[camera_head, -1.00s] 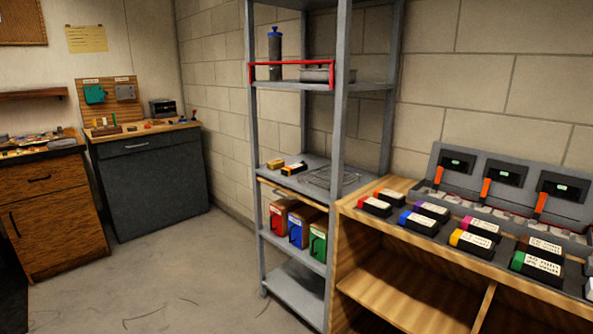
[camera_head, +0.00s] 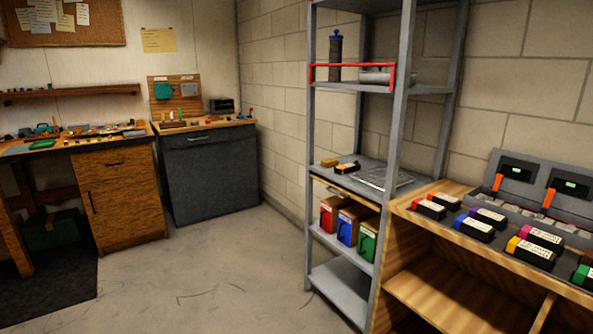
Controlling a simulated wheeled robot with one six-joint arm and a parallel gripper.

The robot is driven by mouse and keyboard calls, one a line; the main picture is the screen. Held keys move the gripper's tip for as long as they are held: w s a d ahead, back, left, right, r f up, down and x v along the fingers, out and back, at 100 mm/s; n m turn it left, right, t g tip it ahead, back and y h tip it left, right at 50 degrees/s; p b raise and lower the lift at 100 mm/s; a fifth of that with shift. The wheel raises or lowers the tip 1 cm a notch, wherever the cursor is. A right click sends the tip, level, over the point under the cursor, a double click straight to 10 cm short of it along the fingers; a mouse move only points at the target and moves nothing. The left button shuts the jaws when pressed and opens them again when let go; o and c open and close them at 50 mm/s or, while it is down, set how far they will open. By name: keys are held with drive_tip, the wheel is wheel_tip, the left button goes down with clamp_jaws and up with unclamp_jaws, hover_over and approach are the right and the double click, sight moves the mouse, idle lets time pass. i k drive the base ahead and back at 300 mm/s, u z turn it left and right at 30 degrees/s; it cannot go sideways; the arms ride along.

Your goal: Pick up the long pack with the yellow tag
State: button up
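A long dark pack with a yellow tag (camera_head: 530,251) and a white label lies on the wooden bench (camera_head: 455,240) at the right. Other packs lie around it: red-tagged (camera_head: 428,210), blue-tagged (camera_head: 473,229), purple-tagged (camera_head: 488,217), magenta-tagged (camera_head: 541,238) and green-tagged (camera_head: 582,277), the last cut by the right edge. A small dark pack with a yellowish marking (camera_head: 347,168) sits on the grey shelf unit. My gripper is not in view.
A grey metal shelf unit (camera_head: 399,120) stands left of the bench, with red, blue and green boxes (camera_head: 347,228) low down. Chargers (camera_head: 517,170) line the bench's back. A dark cabinet (camera_head: 210,175) and wooden workbench (camera_head: 130,200) stand left. The floor (camera_head: 220,275) between is clear.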

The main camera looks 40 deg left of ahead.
sight(343, 169)
drive_tip(key=u, duration=1.95)
drive_tip(key=i, duration=3.3)
drive_tip(key=z, duration=0.85)
